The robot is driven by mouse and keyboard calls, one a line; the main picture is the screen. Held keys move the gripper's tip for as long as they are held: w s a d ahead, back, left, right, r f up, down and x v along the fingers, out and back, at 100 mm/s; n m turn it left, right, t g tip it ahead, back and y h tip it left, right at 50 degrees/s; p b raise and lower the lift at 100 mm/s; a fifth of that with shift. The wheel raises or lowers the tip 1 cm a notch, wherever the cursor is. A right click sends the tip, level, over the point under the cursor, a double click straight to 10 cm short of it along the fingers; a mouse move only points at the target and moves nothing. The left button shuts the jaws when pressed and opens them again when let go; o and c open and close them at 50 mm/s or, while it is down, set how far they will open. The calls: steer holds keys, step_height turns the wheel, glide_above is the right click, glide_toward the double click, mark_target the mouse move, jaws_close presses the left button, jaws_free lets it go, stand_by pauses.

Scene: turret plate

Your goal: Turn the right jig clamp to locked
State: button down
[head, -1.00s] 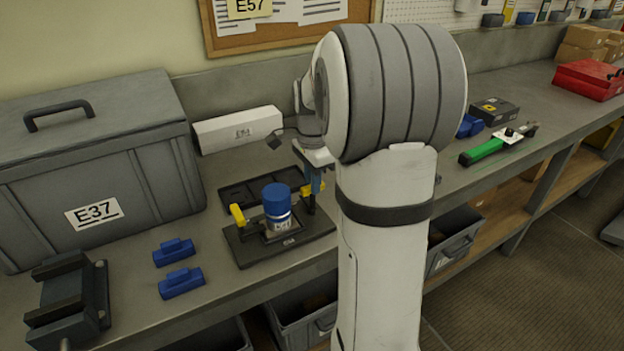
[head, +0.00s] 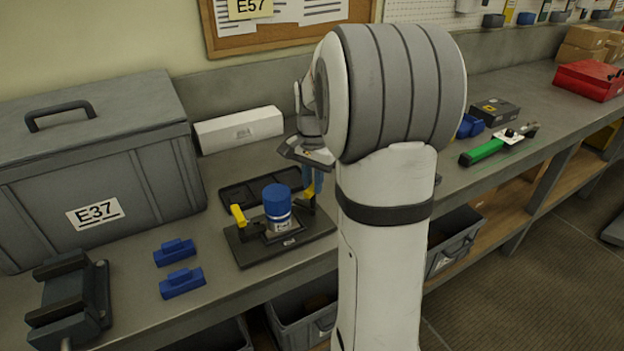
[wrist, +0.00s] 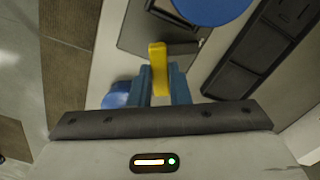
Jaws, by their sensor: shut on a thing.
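The jig is a dark plate (head: 252,257) on the bench. A white canister with a blue cap (head: 276,198) stands upright in it, its cap partly showing in the wrist view (wrist: 212,8). The right jig clamp has a yellow handle (head: 309,194), largely hidden behind my gripper in the head view. The wrist view shows this handle (wrist: 158,68) between my blue fingers. My gripper (wrist: 160,85) is shut on it. The left jig clamp's yellow handle (head: 238,215) is raised at the left of the canister, apart from my gripper.
A dark shallow tray (head: 236,196) lies behind the jig. Two blue blocks (head: 181,282) and a dark cradle (head: 66,305) are to the left, by a large grey case (head: 95,165). A white box (head: 240,129) stands behind. A green-handled tool (head: 485,152) lies to the right.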

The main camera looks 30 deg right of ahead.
steer(key=n, duration=1.2)
steer(key=shift+n, duration=0.3)
stand_by(0.4)
steer(key=c, duration=1.4)
jaws_free()
steer(key=shift+o, duration=0.2)
step_height(320, 180, up, 8)
